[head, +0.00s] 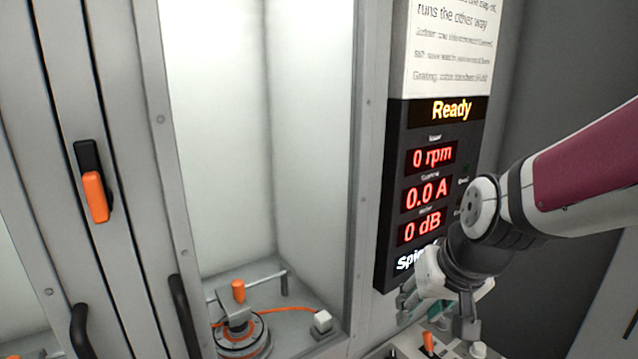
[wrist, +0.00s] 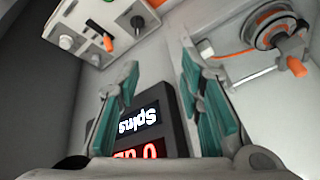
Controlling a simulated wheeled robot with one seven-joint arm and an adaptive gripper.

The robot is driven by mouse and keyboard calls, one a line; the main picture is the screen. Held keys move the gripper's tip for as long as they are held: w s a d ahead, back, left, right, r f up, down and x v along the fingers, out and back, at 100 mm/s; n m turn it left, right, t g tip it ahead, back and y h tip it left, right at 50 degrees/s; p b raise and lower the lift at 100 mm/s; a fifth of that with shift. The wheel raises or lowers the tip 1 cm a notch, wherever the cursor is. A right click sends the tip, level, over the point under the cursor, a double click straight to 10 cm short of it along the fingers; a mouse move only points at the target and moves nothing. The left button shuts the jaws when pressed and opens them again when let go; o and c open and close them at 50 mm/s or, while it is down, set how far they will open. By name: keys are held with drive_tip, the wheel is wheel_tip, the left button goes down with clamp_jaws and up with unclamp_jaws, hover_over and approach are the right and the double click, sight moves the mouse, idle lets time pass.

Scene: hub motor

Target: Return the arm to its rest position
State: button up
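My arm (head: 590,175) reaches in from the right in the head view, in front of the display panel's right side. My gripper (head: 432,298) points down near the panel's lower edge, above the control box. In the wrist view my gripper (wrist: 160,105) has its two teal-padded fingers spread wide apart with nothing between them. The display panel (head: 383,200) reads Ready, 0 rpm, 0.0 A and 0 dB. Its lower part also shows beyond the fingers in the wrist view (wrist: 150,120). My arm hides part of the panel's lower right.
A hub motor (head: 243,340) with an orange-handled clamp (head: 238,290) and an orange cable sits behind the window. The cabinet has an orange latch (head: 95,195) and dark handles (head: 185,315). A control box (wrist: 100,30) with knobs and an orange lever (head: 428,341) lies below my gripper.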

drive_tip(key=s+d+r, duration=0.1)
drive_tip(key=s+r, duration=0.3)
drive_tip(key=s, duration=0.3)
drive_tip(key=s+d+r+h, duration=0.1)
drive_tip(key=s+r, duration=0.3)
drive_tip(key=s, duration=0.4)
drive_tip(key=shift+s+d+n, duration=0.3)
drive_tip(key=shift+d+n, duration=0.1)
drive_tip(key=shift+d, duration=0.2)
